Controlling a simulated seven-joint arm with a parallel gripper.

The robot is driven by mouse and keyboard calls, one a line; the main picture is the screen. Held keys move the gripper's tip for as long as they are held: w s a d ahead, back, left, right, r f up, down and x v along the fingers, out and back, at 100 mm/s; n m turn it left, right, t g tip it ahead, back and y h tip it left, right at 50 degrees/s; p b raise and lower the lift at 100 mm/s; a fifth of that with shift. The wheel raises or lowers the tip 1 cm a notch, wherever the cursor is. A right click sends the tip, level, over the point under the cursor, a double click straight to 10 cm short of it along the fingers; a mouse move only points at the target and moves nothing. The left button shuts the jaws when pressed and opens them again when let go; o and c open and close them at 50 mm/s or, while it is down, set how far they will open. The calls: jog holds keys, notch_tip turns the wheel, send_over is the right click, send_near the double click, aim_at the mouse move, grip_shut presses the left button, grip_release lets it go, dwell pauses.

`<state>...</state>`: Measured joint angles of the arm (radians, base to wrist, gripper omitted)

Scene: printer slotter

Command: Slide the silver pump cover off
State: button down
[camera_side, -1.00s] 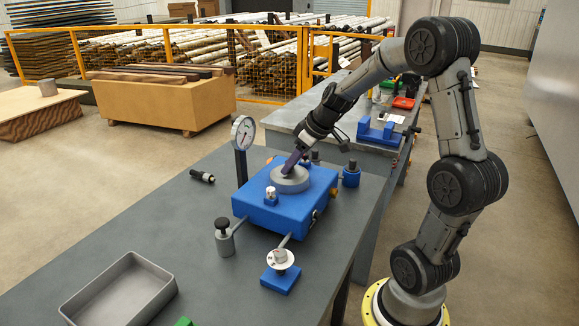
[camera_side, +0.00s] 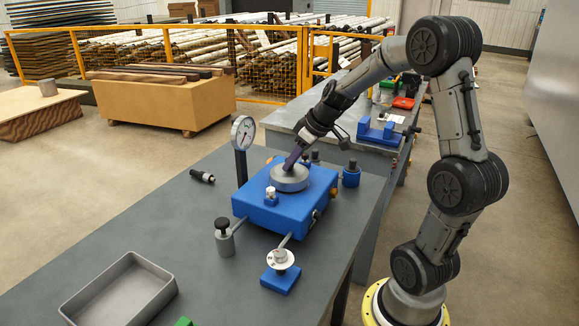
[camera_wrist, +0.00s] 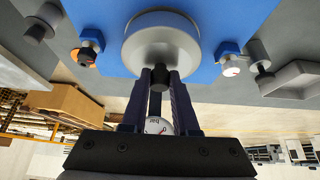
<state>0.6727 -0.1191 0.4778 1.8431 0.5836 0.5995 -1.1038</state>
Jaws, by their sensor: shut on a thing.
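The silver pump cover (camera_side: 289,183) is a round grey disc on top of the blue pump block (camera_side: 256,213). In the wrist view the cover (camera_wrist: 160,43) lies just ahead of my fingers, with a short dark knob (camera_wrist: 160,77) at its near side. My gripper (camera_side: 288,167) reaches down to the cover from the upper right, tilted. In the wrist view my gripper (camera_wrist: 160,82) has its two purple fingers shut on the knob. The cover looks level over the block; any gap beneath it is too small to tell.
A dial gauge (camera_side: 243,134) stands behind the block. A small silver-topped fitting (camera_side: 271,195) sits on the block's front. A black-knobbed valve (camera_side: 224,238) and a blue-based dial (camera_side: 281,268) stand in front.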

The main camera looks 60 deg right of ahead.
jog(key=shift+r, duration=3)
